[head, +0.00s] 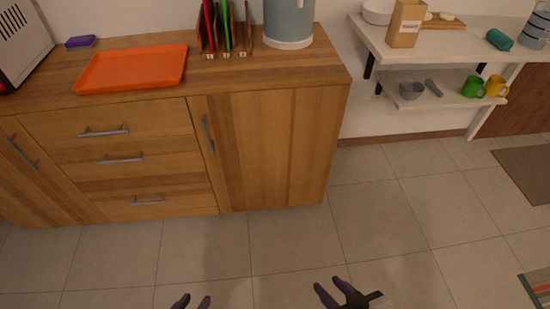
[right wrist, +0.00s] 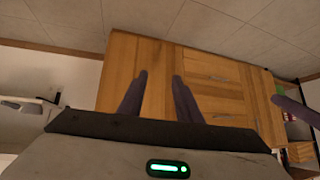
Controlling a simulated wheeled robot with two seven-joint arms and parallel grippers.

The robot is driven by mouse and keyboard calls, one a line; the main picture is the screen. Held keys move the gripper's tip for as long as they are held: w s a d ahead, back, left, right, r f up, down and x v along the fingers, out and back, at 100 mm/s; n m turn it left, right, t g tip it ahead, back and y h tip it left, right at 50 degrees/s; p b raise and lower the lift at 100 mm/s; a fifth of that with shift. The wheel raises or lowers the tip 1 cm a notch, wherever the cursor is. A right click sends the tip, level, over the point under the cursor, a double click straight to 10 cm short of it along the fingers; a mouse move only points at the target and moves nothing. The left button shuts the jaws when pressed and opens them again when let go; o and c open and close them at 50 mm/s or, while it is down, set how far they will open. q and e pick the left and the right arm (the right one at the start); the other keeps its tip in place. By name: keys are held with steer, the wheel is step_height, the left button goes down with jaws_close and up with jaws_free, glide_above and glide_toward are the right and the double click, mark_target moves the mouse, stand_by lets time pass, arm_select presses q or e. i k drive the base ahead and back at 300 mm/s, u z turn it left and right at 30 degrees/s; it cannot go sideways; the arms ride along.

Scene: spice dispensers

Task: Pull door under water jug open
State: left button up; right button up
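The water jug (head: 289,22), a grey-blue cylinder cut off by the top edge, stands on the wooden counter. Below it is a closed wooden door (head: 268,150) with an upright metal handle (head: 208,134) near its left edge. The door also shows in the right wrist view (right wrist: 156,75), upside down, beyond the fingers. My left gripper (head: 191,302) is at the bottom edge of the head view, fingers apart and empty. My right gripper (head: 336,293) is to its right, open and empty. Both appear well short of the door.
Drawers (head: 120,160) with bar handles lie left of the door. An orange tray (head: 132,69) and a rack with coloured boards (head: 228,35) are on the counter. Wall shelves (head: 450,98) with mugs and bowls are at the right. The tiled floor (head: 270,245) before the door is clear.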

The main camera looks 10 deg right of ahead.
mark_target(262, 150)
steer(key=k, duration=0.6)
steer(key=u, duration=0.8)
steer(key=i, duration=1.1)
steer(key=u, duration=0.25)
